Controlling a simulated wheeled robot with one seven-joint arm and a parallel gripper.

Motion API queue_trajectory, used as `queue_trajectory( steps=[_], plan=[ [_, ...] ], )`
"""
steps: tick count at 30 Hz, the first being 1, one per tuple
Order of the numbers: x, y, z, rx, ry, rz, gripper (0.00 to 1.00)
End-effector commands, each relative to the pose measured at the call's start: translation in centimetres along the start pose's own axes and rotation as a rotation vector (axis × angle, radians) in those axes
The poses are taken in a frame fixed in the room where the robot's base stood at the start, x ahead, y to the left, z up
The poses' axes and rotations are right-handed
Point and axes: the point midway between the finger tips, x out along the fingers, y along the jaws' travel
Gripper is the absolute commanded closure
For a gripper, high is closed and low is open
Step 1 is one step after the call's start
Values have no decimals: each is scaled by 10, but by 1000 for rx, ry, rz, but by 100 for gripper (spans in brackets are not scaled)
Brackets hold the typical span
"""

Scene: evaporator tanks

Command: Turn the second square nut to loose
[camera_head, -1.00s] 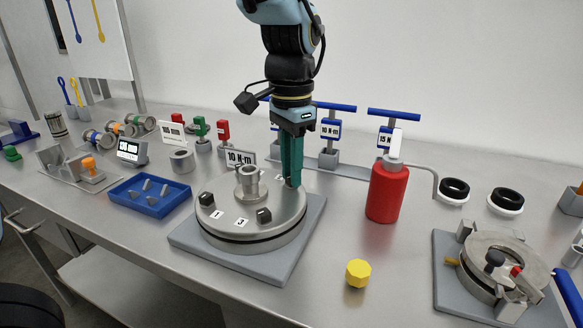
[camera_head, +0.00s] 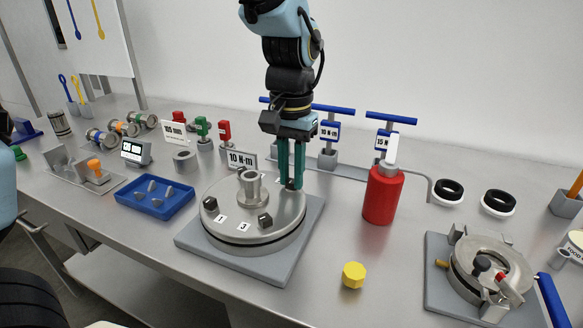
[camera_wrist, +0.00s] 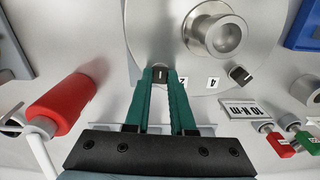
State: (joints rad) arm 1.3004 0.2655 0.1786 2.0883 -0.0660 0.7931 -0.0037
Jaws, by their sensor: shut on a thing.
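A round grey flange lid (camera_head: 275,207) with a central pipe stub (camera_head: 251,188) sits on a square grey plate (camera_head: 273,262). Dark square nuts stand around its rim: one (camera_head: 210,203) by label 1 and one (camera_head: 265,221) by label 3. My gripper (camera_head: 291,184) points down at the right rear of the lid, its green fingers around another dark nut. In the wrist view, my gripper (camera_wrist: 161,76) is shut on this second square nut (camera_wrist: 160,74), beside label 2 (camera_wrist: 182,82). A further nut (camera_wrist: 240,76) stands by label 4.
A red bottle (camera_head: 383,194) stands close to the right of my gripper. A 10 N·m sign (camera_head: 241,159) and blue-handled torque tools (camera_head: 329,131) are behind. A blue tray (camera_head: 154,197) is left, a yellow knob (camera_head: 354,275) front right. A clamped round fixture (camera_head: 488,272) is far right.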

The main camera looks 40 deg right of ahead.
Motion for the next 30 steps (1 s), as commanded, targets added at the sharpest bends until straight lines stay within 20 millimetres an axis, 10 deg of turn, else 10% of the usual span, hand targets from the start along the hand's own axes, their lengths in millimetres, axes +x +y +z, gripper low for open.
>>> queue_trajectory(
  steps=[17, 18, 30],
  plan=[
    [0, 0, 0, -43, 0, 0, 100],
    [0, 0, 0, -42, 0, 0, 75],
    [0, 0, 0, -42, 0, 0, 48]
  ],
)
